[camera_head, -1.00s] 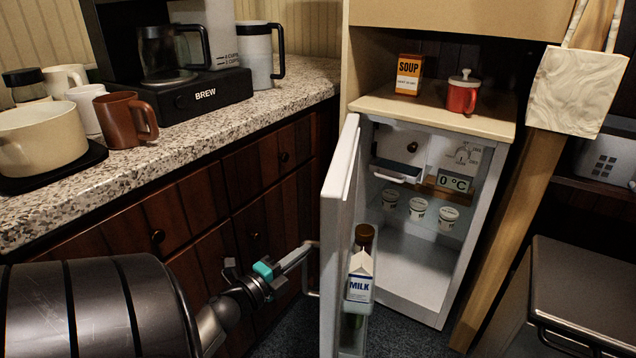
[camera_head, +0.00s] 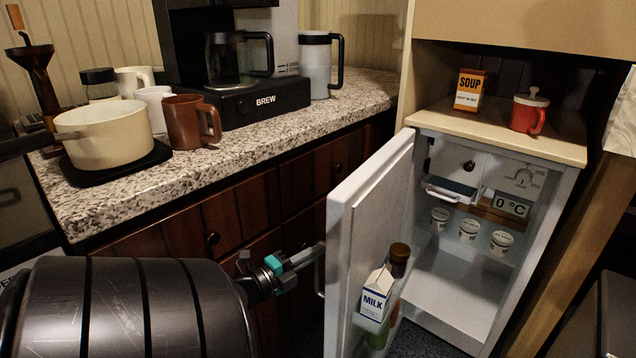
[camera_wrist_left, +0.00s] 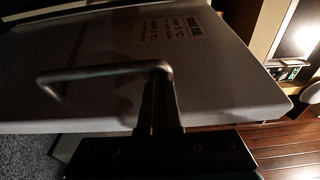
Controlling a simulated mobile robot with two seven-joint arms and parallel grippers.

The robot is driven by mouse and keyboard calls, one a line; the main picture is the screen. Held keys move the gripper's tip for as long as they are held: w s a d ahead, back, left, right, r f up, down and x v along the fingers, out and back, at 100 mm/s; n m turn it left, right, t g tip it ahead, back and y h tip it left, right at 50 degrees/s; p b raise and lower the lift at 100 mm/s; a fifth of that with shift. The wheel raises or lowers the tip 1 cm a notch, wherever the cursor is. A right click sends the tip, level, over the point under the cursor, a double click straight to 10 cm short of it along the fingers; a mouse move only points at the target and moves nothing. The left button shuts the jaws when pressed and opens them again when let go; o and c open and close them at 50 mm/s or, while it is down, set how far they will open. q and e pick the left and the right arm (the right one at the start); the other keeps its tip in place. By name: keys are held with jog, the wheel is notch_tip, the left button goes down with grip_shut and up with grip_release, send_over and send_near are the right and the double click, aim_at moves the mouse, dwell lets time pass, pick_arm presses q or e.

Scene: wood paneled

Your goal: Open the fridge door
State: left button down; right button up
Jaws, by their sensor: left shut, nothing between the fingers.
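The fridge (camera_head: 468,265) stands open in the head view, with its white door (camera_head: 378,215) swung out wide to the left and its inner face partly showing. My left gripper (camera_head: 318,250) is at the outer side of the door, beside the handle (camera_head: 320,278), which is mostly hidden by the door's edge. In the left wrist view, the bar handle (camera_wrist_left: 95,73) runs across the door's outer face (camera_wrist_left: 225,80). The fingers (camera_wrist_left: 158,95) are shut with nothing between them, their tips at the handle's right end. My right gripper is out of view.
A milk carton (camera_head: 376,292) and a bottle (camera_head: 398,262) stand in the door shelf. Several small cups sit inside the fridge. The wooden cabinet (camera_head: 240,215) and its speckled counter (camera_head: 260,140) stand left of the door, close to my left arm.

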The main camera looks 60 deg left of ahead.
pick_arm(q)
jog(key=s+d+p, duration=0.1)
jog(key=s+p, duration=0.1)
jog(key=s, duration=0.5)
jog(key=shift+s, duration=0.25)
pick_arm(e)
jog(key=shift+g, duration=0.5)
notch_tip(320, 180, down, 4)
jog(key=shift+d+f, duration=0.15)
